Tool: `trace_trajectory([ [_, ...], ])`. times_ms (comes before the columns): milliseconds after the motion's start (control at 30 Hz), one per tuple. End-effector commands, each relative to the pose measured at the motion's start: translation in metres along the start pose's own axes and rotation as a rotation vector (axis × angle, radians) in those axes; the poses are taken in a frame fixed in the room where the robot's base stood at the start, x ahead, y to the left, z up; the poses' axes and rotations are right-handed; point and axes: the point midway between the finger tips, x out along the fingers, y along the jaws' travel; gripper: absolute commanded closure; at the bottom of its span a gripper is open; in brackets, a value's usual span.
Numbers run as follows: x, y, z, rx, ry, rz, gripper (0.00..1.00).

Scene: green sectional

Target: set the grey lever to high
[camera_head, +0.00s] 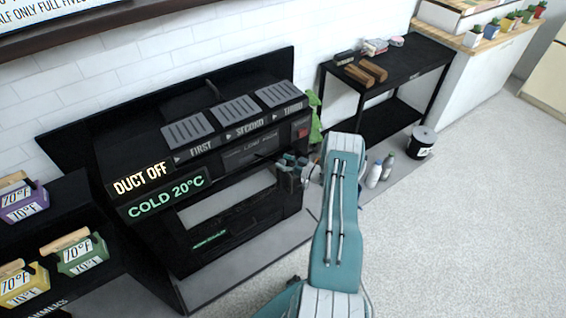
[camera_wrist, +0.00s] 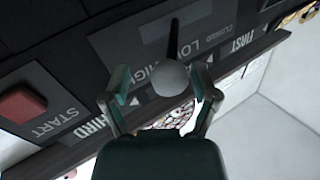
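The grey lever shows in the wrist view as a grey ball knob (camera_wrist: 171,78) on a black stem, in front of a grey panel (camera_wrist: 115,42) lettered LOW and HIGH. Perspective hides which word it is set to. My gripper (camera_wrist: 161,72) is open, with one finger on each side of the knob and visible gaps between. I cannot tell whether the fingers are level with it in depth. In the head view my gripper (camera_head: 289,168) is at the right front of the black machine (camera_head: 150,222), below its LOW HIGH panel; the lever is not distinct there.
A red START button (camera_wrist: 22,104) is left of the lever in the wrist view. The machine reads DUCT OFF and COLD 20°C. Coloured 70°F boxes (camera_head: 82,255) stand at left. A black table (camera_head: 415,62) stands behind at right, bottles (camera_head: 374,174) on the floor. Right floor is clear.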

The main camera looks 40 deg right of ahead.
Motion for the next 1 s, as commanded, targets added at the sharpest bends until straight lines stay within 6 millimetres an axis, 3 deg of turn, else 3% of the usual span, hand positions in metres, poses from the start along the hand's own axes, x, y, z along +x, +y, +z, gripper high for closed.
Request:
trace_trajectory([
  [333,-0.008,-0.001,0.001,0.002,0.0,-0.001,0.22],
  [800,-0.099,0.003,0.002,0.003,0.0,0.003,0.22],
  [1000,-0.118,0.003,0.002,0.003,0.0,-0.001,0.22],
])
